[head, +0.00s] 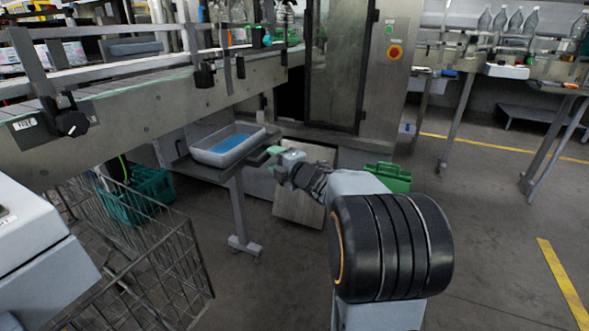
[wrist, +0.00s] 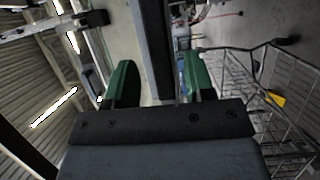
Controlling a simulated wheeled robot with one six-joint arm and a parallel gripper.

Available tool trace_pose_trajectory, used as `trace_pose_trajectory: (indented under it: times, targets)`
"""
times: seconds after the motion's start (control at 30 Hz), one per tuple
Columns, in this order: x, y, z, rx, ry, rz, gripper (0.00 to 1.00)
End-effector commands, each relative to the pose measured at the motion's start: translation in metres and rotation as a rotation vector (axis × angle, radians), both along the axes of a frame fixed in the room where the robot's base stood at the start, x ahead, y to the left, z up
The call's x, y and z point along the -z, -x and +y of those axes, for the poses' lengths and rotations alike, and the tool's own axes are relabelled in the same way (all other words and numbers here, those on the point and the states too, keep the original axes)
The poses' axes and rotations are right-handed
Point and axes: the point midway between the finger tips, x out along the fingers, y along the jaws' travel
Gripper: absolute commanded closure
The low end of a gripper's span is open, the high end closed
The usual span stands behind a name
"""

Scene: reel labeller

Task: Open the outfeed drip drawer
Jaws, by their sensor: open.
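A shallow light-grey tray (head: 201,155) with blue inside lies on a small stand below the conveyor in the head view. It looks like the drip drawer, but I cannot tell for sure. My gripper (head: 275,151) is just right of the stand's right end, with green fingertips towards it. In the wrist view my gripper (wrist: 159,77) is open, one green finger on each side. A long dark grey bar (wrist: 153,45) shows between the fingers, with gaps on both sides. I cannot tell whether it is a handle or the stand's edge, nor how far away it is.
A wire cage trolley (head: 150,255) stands at the left front, with a green crate (head: 140,195) behind it. The conveyor (head: 150,118) runs above the tray. A green basket (head: 390,177) stands behind my arm. A steel cabinet (head: 385,85) is at the back. Floor at right is clear.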

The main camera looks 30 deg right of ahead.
Motion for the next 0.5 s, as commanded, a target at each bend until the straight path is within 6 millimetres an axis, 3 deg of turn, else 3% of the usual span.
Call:
trace_pose_trajectory:
  times: [0.2,0.5]
  targets:
    - [-0.002,0.046,-0.011,0.004,0.000,-0.001,0.51]
    - [-0.001,0.085,-0.021,0.002,0.000,0.000,0.51]
